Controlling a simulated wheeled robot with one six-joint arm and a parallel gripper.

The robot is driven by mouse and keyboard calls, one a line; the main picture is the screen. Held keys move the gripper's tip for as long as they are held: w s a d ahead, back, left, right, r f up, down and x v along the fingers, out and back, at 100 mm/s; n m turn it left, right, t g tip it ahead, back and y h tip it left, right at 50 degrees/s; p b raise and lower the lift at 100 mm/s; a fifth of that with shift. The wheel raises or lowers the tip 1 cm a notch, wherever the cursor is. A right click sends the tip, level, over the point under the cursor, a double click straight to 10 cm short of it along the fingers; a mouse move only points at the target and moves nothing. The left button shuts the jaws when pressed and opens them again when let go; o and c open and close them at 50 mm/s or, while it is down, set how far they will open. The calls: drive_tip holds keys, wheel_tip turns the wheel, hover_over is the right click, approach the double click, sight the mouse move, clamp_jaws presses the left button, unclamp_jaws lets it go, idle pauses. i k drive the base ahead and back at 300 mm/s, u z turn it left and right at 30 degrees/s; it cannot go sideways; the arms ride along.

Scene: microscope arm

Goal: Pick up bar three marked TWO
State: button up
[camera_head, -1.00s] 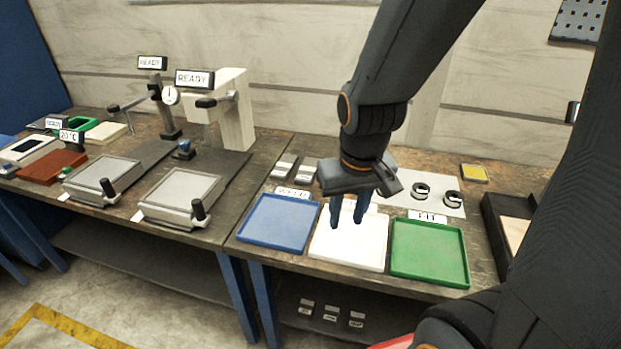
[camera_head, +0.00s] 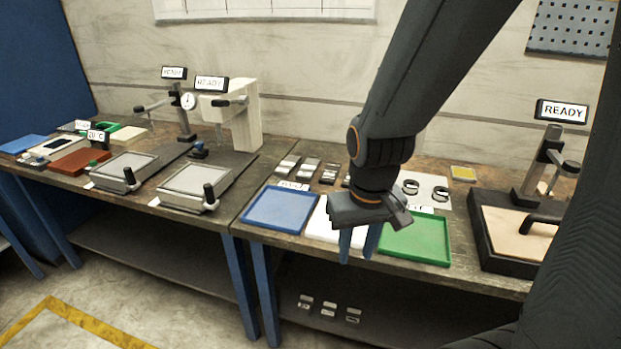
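Several small grey bars lie in a row at the back of the right bench, behind the trays: a left one (camera_head: 288,165), a middle one (camera_head: 308,168) and a darker one (camera_head: 330,174). Part of the row is hidden behind my gripper. Their marks are too small to read, so I cannot tell which is marked TWO. My gripper (camera_head: 358,243) points down over the front of the white tray (camera_head: 322,226). Its two blue fingers are apart with nothing seen between them.
A blue tray (camera_head: 280,210) and a green tray (camera_head: 418,240) flank the white one. A white sheet with dark rings (camera_head: 411,187) lies behind. A black-framed stand (camera_head: 510,235) is at right. Several small blocks (camera_head: 328,309) sit on the lower shelf.

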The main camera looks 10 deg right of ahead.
sight(308, 172)
drive_tip(key=u, duration=1.8)
drive_tip(key=i, duration=1.55)
drive_tip(key=z, duration=2.9)
drive_tip(key=i, duration=0.5)
drive_tip(key=u, duration=0.1)
